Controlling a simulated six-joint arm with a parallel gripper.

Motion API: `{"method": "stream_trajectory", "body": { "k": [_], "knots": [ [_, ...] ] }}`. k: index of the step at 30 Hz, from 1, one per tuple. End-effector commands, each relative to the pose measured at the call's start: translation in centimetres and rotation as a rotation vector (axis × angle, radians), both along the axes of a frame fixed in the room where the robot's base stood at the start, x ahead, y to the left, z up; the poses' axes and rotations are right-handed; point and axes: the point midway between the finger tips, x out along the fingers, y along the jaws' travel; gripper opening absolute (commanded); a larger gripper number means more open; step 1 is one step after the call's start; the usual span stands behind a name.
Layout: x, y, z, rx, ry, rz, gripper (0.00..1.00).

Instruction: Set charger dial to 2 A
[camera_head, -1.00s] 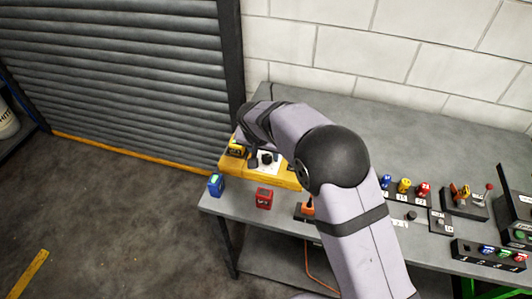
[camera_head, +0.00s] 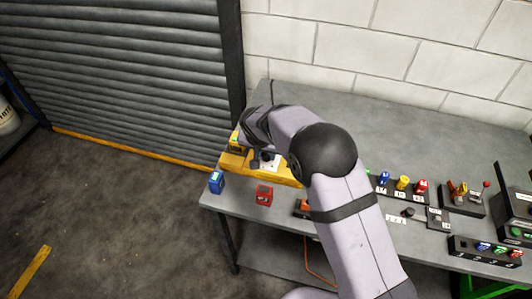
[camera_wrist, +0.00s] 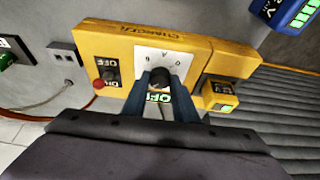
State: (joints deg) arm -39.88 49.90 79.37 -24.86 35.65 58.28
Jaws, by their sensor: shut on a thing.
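The yellow charger (camera_head: 232,162) sits at the left end of the grey bench. It fills the middle of the wrist view (camera_wrist: 115,40), with its lettering upside down. Its black round dial (camera_wrist: 160,77) stands on a white scale plate (camera_wrist: 172,58) with small marks. My gripper (camera_wrist: 161,84) is shut on the dial, one blue-grey finger on each side. The dial's pointer and exact setting are hard to read. In the head view my wrist covers part of the charger.
An OFF/ON switch (camera_wrist: 109,72) with a red knob (camera_wrist: 98,85) is left of the dial. A yellow 12V block (camera_wrist: 220,95) is on its right. Blue (camera_head: 216,182) and red (camera_head: 264,194) devices stand on the bench's front edge. Several coloured items (camera_head: 403,183) are further right.

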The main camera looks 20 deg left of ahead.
Motion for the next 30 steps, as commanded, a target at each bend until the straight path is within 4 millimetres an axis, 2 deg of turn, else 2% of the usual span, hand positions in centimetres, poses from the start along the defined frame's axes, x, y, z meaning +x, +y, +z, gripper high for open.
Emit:
{"method": "stream_trajectory", "body": {
  "k": [11,30],
  "knots": [
    [-0.02,-0.22,0.0,-0.001,0.002,0.097,0.04],
    [0.21,-0.67,-0.12,0.003,0.001,0.586,0.04]
  ]
}}
